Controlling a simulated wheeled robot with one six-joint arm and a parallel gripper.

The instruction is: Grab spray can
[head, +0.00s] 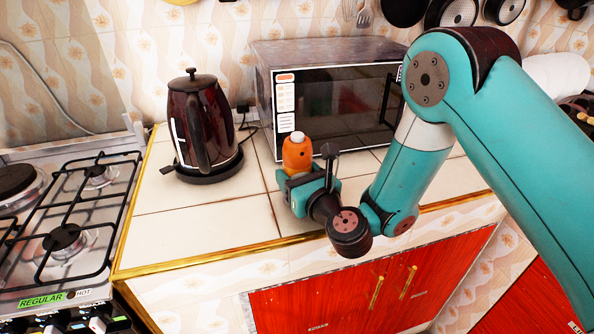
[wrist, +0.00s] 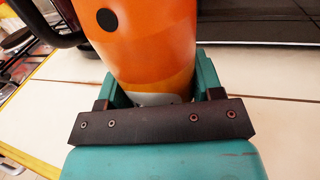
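The spray can (head: 297,153) is orange with a pale, whitish cap and stands upright over the tiled counter in front of the microwave. In the wrist view the can (wrist: 150,45) fills the top middle, with a black dot on its side. My gripper (head: 299,178) is level with the lower part of the can. Its teal fingers (wrist: 162,90) lie on both sides of the can, close against it, and look shut on it. The can's base is hidden behind my gripper, so I cannot tell if it touches the counter.
A dark kettle (head: 202,125) stands left of the can. A microwave (head: 330,95) is close behind it. A gas stove (head: 65,215) is at the far left. Pans (head: 452,12) hang at the top right. The counter (head: 200,220) at front left is clear.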

